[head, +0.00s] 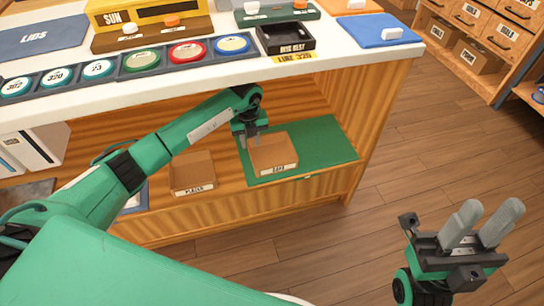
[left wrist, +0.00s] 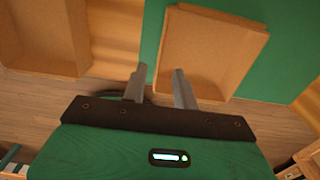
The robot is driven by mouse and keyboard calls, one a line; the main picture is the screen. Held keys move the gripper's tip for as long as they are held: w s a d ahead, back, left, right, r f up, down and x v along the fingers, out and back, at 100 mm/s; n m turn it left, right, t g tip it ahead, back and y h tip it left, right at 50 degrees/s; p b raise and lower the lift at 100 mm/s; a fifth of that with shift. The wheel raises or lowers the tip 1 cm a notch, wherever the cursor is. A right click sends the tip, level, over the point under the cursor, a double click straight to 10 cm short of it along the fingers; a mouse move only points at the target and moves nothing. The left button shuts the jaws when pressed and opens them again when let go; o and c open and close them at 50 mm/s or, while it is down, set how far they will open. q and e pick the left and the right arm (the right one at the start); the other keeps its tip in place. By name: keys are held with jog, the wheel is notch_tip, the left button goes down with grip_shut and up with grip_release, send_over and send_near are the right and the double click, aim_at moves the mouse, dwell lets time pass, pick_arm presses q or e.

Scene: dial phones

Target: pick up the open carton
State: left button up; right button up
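An open brown carton (head: 272,153) with a white label stands on a green mat (head: 325,145) on the shelf under the counter. In the left wrist view the carton (left wrist: 208,48) shows its open inside. My left gripper (head: 249,142) points down at the carton's left side. In the left wrist view its fingers (left wrist: 160,74) are apart, one beside the carton's near left corner and the other overlapping that corner. I cannot tell whether they touch the wall. My right gripper (head: 490,215) is open and empty, away from the shelf at the lower right.
A second open carton (head: 192,174) stands left of the mat; it also shows in the left wrist view (left wrist: 38,35). The white counter (head: 220,78) overhangs the shelf and carries several coloured lids, boxes and a black tray (head: 286,38). White binders (head: 35,147) stand at the left.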

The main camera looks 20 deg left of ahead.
pick_arm(q)
notch_tip(320, 180, down, 8)
jog(key=b, duration=0.2)
jog(key=shift+r+b, duration=0.25)
jog(key=shift+b, duration=0.15)
grip_shut()
